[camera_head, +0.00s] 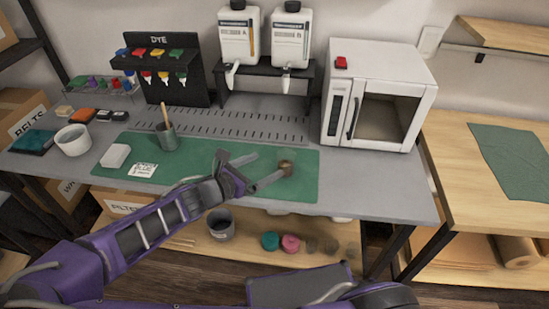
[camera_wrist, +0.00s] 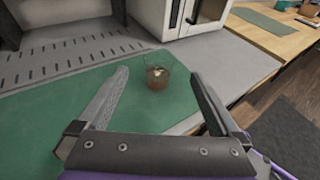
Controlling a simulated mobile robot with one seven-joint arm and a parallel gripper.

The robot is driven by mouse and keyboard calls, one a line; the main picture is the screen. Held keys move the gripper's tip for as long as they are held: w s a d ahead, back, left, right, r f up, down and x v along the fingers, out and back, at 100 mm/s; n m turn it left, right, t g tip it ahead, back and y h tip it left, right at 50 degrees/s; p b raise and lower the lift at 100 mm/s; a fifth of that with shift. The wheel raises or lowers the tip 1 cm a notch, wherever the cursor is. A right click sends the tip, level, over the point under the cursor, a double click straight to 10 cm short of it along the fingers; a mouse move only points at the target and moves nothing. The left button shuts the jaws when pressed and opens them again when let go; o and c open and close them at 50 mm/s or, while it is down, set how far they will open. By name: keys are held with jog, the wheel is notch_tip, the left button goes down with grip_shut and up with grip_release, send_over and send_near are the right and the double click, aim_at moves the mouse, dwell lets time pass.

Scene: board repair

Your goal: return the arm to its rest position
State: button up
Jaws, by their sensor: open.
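My purple arm reaches from the lower left in the head view, with my gripper (camera_head: 265,171) over the green mat (camera_head: 225,158). The gripper is open. A small brown round object (camera_head: 286,168) sits on the mat close to the fingertips. In the wrist view, my open gripper (camera_wrist: 160,85) has its two fingers spread wide, and the brown object (camera_wrist: 157,79) stands on the mat between and just beyond the tips. Nothing is held.
A white oven (camera_head: 375,95) stands on the bench at the right. A dye rack (camera_head: 160,70), two white bottles (camera_head: 238,40) and a cup with a stick (camera_head: 167,138) stand behind and left. A wooden table (camera_head: 480,195) adjoins on the right.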

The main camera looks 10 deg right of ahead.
jog(key=shift+v, duration=0.8)
